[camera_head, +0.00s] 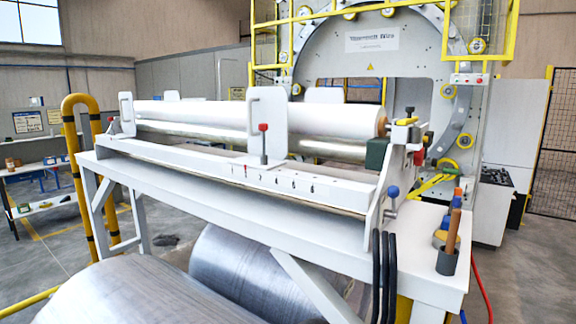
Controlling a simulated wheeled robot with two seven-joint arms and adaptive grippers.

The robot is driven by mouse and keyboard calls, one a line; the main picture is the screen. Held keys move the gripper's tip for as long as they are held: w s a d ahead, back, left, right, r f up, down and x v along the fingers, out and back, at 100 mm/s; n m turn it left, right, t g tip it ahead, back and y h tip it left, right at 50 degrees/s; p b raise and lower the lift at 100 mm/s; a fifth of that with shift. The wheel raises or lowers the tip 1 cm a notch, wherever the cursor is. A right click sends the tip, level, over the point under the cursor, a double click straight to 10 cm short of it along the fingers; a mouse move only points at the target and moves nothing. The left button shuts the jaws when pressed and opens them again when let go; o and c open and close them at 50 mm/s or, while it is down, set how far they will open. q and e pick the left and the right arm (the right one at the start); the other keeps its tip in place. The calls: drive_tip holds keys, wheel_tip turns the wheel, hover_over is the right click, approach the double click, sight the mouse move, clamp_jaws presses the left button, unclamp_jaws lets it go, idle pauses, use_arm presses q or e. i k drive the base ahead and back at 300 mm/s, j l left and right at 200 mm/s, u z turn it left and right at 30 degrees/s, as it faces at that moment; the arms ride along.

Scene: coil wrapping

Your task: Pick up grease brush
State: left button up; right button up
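A brush-like tool with a brown wooden handle (454,228) stands upright, slightly tilted, in a small dark grey cup (446,262) at the right end of the white machine bench (428,258). Its lower end is hidden inside the cup, so I cannot see bristles. It is the thing that looks most like the grease brush. Neither of my grippers shows in the head view.
Orange, yellow and blue items (442,235) stand just behind the cup. A blue-knobbed lever (392,192) and black hoses (385,270) are to its left. A long white roll (260,120) lies along the bench. Large metallic coils (140,292) lie below.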

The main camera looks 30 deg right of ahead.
sight(456, 215)
drive_tip(key=z, duration=2.2)
